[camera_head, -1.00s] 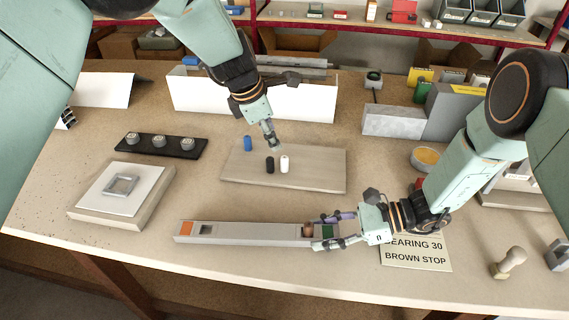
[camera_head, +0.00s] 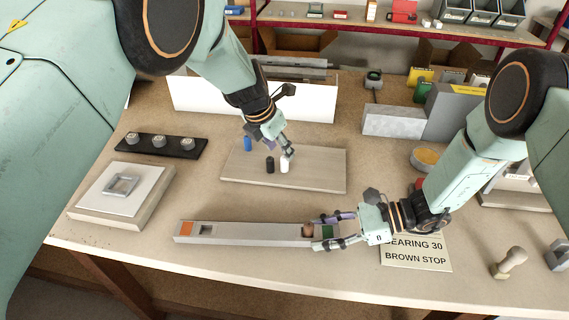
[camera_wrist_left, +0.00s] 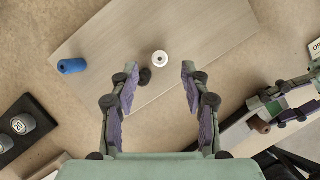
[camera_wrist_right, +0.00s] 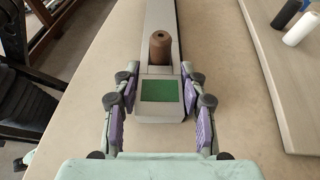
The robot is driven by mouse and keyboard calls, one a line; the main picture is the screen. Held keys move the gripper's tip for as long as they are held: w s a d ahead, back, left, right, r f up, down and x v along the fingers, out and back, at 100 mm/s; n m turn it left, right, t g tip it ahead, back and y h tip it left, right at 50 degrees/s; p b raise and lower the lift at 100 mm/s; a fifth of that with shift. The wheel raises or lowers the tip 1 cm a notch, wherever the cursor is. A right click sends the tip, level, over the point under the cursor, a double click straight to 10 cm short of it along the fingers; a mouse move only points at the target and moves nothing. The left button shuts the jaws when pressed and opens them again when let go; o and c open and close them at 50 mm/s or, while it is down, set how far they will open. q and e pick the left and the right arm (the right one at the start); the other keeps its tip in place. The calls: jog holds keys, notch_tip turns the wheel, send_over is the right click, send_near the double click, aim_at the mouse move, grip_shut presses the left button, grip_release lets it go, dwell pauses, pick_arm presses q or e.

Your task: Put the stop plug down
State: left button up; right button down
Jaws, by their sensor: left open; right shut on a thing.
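A white plug (camera_head: 285,167) stands on the pale board (camera_head: 325,172), with a black plug (camera_head: 270,165) close on its left and a blue plug (camera_head: 248,143) behind. My left gripper (camera_head: 287,153) is open and empty, just over the white plug. In the left wrist view the white plug (camera_wrist_left: 160,58) shows between the fingertips; the black plug (camera_wrist_left: 145,76) is partly behind one finger. My right gripper (camera_wrist_right: 160,90) is shut on the green-marked end of the long grey profile (camera_head: 255,233). A brown plug (camera_wrist_right: 160,46) stands upright on the profile, just past the green patch.
A "BEARING 30 BROWN STOP" card (camera_head: 415,254) and a stamp (camera_head: 509,262) lie right.

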pick_arm(q)
jog(key=shift+x, duration=3.05)
jog(key=shift+c, duration=0.3)
grip_shut()
notch_tip(320, 180, up, 10)
